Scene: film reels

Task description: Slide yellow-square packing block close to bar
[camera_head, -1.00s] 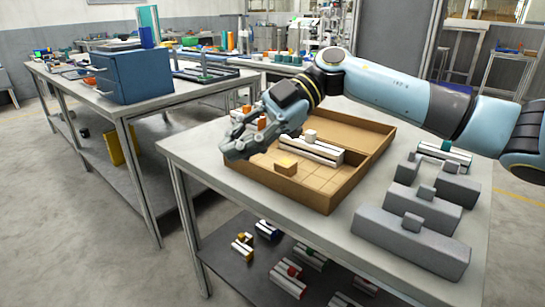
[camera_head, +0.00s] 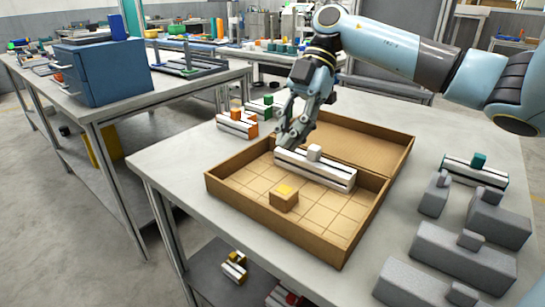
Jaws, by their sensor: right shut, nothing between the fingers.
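The small tan packing block (camera_head: 284,200) with a yellow square on top sits on the gridded floor of the tray's near compartment. The white bar (camera_head: 330,174), with dark lines along it and a small white cube on top, lies beyond the block by the divider. A gap of tray floor shows between block and bar. My right gripper (camera_head: 282,145) points down at the bar's far left end, apart from the block. It is shut and empty; whether it touches the bar I cannot tell. My left gripper is out of view.
The brown tray (camera_head: 257,219) has raised walls and a divider. Several grey blocks (camera_head: 452,254) and a white bar with a teal cube (camera_head: 474,171) stand at the right. Bars with orange (camera_head: 237,122) and green cubes stand behind the tray. The table's front left is clear.

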